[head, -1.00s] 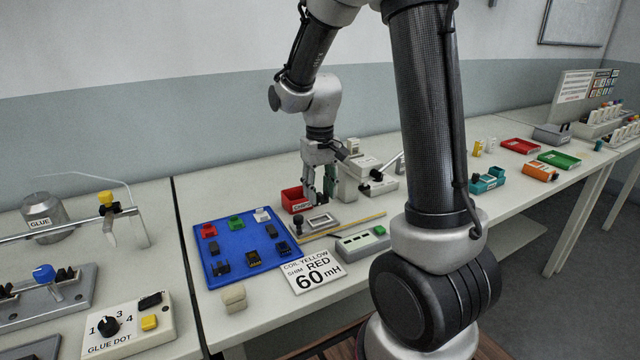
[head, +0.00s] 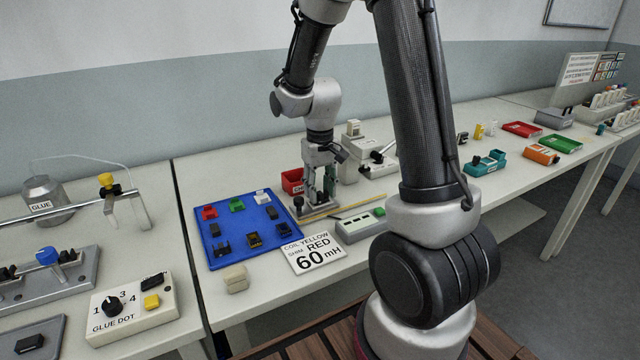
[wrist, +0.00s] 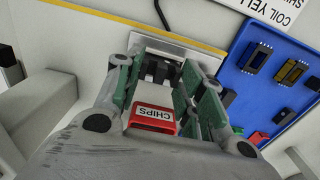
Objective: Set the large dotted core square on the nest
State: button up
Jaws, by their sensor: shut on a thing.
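My gripper (head: 322,198) is low over the grey nest plate on the bench, in front of the red CHIPS bin (head: 292,181). In the wrist view its green-sided fingers (wrist: 160,75) are shut on a dark core (wrist: 157,71), which shows only in part between them. Its dots cannot be made out. The grey nest plate (wrist: 205,60) is mostly hidden under the fingers. I cannot tell whether the core touches the nest or sits square. In the head view the fingers hide the core and most of the nest.
A blue tray (head: 211,232) with coloured and dark parts lies left of my gripper. A yellow-edged strip (head: 345,208), a box with a green button (head: 358,226) and the COIL YELLOW card (head: 313,255) lie in front.

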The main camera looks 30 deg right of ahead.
jog(key=shift+f, duration=0.2)
jog(key=o, duration=1.1)
notch_tip(320, 180, up, 12)
jog(key=s+r+t, duration=0.2)
jog(key=s+r, duration=0.2)
jog(key=s, duration=0.6)
jog(key=s+d+r+t, duration=0.1)
jog(key=s+r, duration=0.3)
jog(key=s, duration=0.6)
jog(key=shift+s+d+t, duration=0.2)
jog(key=shift+s+t, duration=0.1)
jog(key=shift+t, duration=0.3)
